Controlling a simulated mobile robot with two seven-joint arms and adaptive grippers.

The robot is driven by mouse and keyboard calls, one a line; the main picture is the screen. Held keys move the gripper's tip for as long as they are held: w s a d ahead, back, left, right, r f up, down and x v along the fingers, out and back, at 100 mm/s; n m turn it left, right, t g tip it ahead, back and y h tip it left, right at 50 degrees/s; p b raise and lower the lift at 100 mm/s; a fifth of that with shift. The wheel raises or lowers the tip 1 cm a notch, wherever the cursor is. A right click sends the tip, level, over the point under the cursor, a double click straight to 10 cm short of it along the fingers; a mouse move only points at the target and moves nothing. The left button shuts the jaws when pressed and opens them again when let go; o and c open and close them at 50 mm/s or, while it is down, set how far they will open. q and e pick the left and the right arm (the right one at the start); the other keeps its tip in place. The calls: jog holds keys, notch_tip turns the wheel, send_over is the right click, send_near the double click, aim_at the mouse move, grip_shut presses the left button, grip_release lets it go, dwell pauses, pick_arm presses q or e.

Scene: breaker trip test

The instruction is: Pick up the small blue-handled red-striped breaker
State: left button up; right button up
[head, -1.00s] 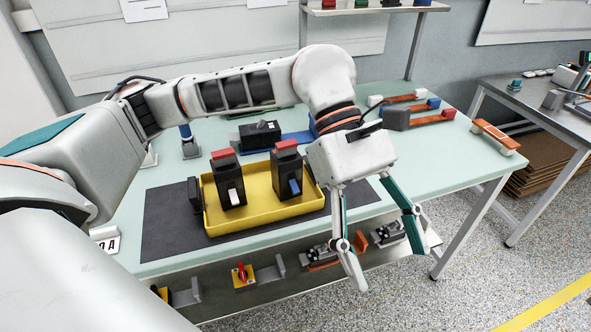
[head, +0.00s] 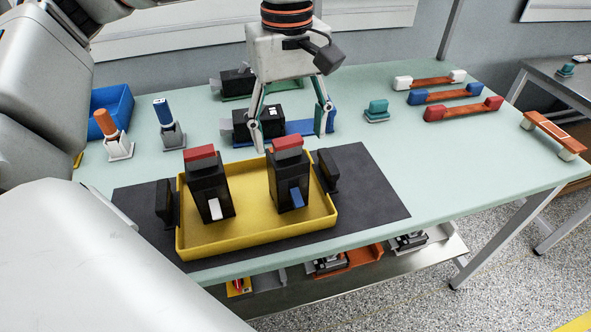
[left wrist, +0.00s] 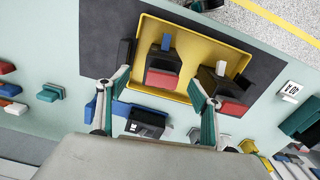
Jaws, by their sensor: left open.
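The blue-handled breaker (head: 291,188) is a black block with a blue lever and a red stripe on top. It stands upright in the right half of the yellow tray (head: 250,236), and shows in the left wrist view (left wrist: 162,78) too. A similar breaker with a white lever (head: 208,187) stands to its left in the tray. My left gripper (head: 291,138) is open and empty, pointing down above and behind the blue-handled breaker. In the left wrist view its spread fingers (left wrist: 158,80) lie on either side of this breaker's image, apart from it. My right gripper is out of view.
The tray is on a dark mat (head: 373,190), with black upright blocks at its left and right ends. Behind are a black device (head: 258,122) on a blue base, a blue bin (head: 112,102) and two stands. Coloured bars lie at right. The table's right front is clear.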

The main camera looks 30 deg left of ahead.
aim_at(290, 140)
pick_arm(q)
jog(key=shift+w+f, duration=0.15)
jog(key=shift+f, duration=0.6)
jog(key=shift+a+f+b, duration=0.1)
jog(key=shift+f+b, duration=0.4)
jog(key=shift+f, duration=1.05)
jog(key=f, duration=0.3)
jog(key=f+b, duration=0.1)
jog(key=shift+a+f, duration=0.2)
jog(key=shift+a, duration=0.1)
jog(key=shift+f, duration=0.15)
jog(key=c, duration=1.6)
jog(key=shift+c, duration=0.2)
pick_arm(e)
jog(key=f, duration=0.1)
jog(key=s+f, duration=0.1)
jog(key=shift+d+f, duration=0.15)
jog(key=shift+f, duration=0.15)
